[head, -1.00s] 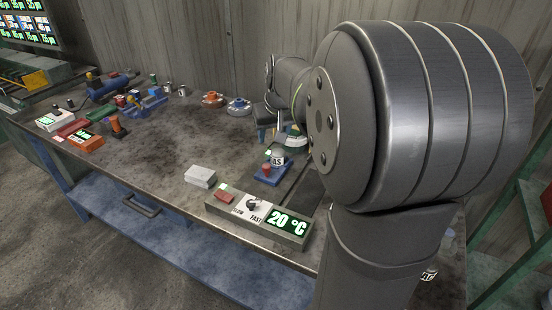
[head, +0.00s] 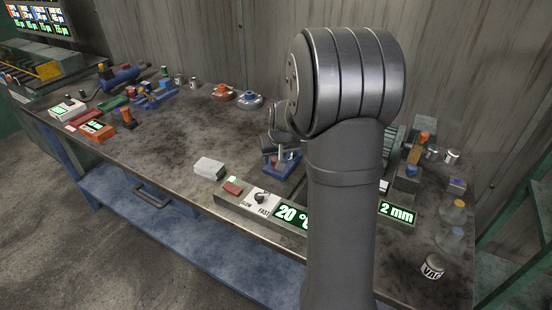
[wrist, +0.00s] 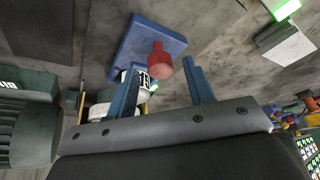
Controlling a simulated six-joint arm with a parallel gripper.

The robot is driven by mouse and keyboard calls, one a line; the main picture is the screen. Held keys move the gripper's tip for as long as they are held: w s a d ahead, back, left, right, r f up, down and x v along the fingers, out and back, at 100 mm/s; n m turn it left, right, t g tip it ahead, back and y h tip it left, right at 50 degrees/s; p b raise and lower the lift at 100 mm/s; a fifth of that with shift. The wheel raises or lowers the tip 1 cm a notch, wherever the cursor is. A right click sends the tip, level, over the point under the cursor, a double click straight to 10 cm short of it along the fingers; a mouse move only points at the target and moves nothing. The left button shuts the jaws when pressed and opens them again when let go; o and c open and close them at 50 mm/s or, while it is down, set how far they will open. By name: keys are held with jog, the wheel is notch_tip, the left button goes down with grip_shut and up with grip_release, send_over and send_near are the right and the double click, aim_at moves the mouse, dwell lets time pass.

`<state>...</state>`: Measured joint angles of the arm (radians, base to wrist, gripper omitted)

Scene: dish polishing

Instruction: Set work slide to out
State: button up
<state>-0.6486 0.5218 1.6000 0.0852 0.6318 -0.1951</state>
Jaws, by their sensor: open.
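My gripper (wrist: 160,66) is open, with two blue fingers pointing at a blue base plate (wrist: 148,48) with a red knob (wrist: 160,62). The knob shows between the fingertips; I cannot tell whether they touch it. A white lettered cap (wrist: 140,78) is partly hidden behind the left finger. In the head view the blue base (head: 288,166) is partly covered by my gripper (head: 277,150). No part is labelled as the work slide, and I cannot tell its position for sure.
A control box (head: 232,204) with a SLOW/FAST dial and 20 °C display lies in front. A pale block (head: 209,167) is beside it. A 2 mm display (head: 397,212) and a VAC jar (head: 432,267) are to the right. The bench middle (head: 190,130) is clear.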

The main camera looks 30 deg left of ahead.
jog(key=shift+w+a+f, duration=0.15)
jog(key=shift+a+f, duration=0.05)
jog(key=shift+f, duration=0.35)
grip_shut()
jog(key=s, duration=0.7)
jog(key=shift+s, duration=0.2)
grip_release()
jog(key=shift+s, duration=0.1)
jog(key=v, duration=1.7)
jog(key=shift+r, duration=0.2)
